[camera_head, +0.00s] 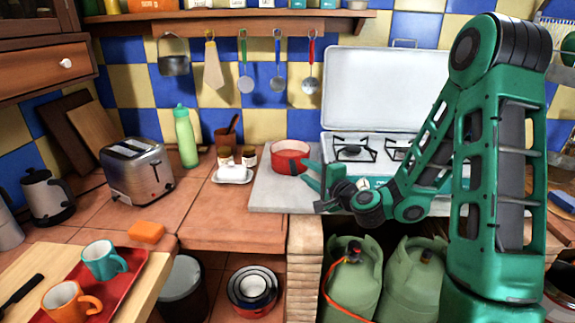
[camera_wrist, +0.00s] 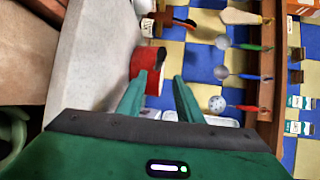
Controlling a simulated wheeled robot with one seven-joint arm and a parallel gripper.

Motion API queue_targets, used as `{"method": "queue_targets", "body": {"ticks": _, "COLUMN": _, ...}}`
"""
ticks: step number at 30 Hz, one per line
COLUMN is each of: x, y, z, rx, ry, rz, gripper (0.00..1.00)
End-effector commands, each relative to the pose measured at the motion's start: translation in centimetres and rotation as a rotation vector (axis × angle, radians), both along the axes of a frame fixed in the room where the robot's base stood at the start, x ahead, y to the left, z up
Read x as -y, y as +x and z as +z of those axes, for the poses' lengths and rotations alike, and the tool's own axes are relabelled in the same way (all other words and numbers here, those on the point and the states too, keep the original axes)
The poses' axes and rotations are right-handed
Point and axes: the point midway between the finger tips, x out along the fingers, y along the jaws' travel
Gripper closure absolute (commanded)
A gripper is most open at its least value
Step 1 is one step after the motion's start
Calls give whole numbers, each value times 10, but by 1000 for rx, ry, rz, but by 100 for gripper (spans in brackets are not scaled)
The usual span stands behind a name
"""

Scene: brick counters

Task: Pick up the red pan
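The red pan (camera_head: 290,160) stands upright on the light grey slab of the counter, left of the gas stove. Its round red side also shows in the wrist view (camera_wrist: 146,66), where the picture is turned sideways. My gripper (camera_head: 311,177) is just to the right of the pan and close to it. In the wrist view my gripper (camera_wrist: 160,80) has its two green fingers apart with nothing held between them. The left finger's tip overlaps the pan's edge in that view; I cannot tell whether they touch.
A white tray with jars (camera_head: 232,174) stands left of the pan. The stove (camera_head: 361,135) with its raised lid is behind my arm. Utensils (camera_head: 246,84) hang on the wall above. A toaster (camera_head: 136,172) and a green bottle (camera_head: 186,140) stand further left.

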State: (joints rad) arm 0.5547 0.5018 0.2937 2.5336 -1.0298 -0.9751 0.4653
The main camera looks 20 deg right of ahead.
Motion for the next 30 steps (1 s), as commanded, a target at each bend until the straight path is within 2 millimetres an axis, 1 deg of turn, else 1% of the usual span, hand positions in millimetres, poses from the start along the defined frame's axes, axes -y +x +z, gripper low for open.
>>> {"method": "queue_targets", "body": {"ticks": 1, "x": -4, "y": 7, "z": 0, "rx": 4, "ry": -4, "rz": 4, "gripper": 67}}
{"method": "queue_targets", "body": {"ticks": 6, "x": -10, "y": 30, "z": -3, "rx": 4, "ry": -4, "rz": 6, "gripper": 67}}
{"method": "queue_targets", "body": {"ticks": 9, "x": -12, "y": 38, "z": -4, "rx": 3, "ry": -4, "rz": 4, "gripper": 67}}
{"method": "queue_targets", "body": {"ticks": 14, "x": -14, "y": 46, "z": -6, "rx": 2, "ry": -4, "rz": 4, "gripper": 67}}
{"method": "queue_targets", "body": {"ticks": 20, "x": -25, "y": 70, "z": -13, "rx": 4, "ry": -5, "rz": 7, "gripper": 67}}
{"method": "queue_targets", "body": {"ticks": 24, "x": -27, "y": 85, "z": -15, "rx": 3, "ry": -5, "rz": 5, "gripper": 67}}
{"method": "queue_targets", "body": {"ticks": 30, "x": -28, "y": 91, "z": -16, "rx": 2, "ry": -4, "rz": 3, "gripper": 67}}
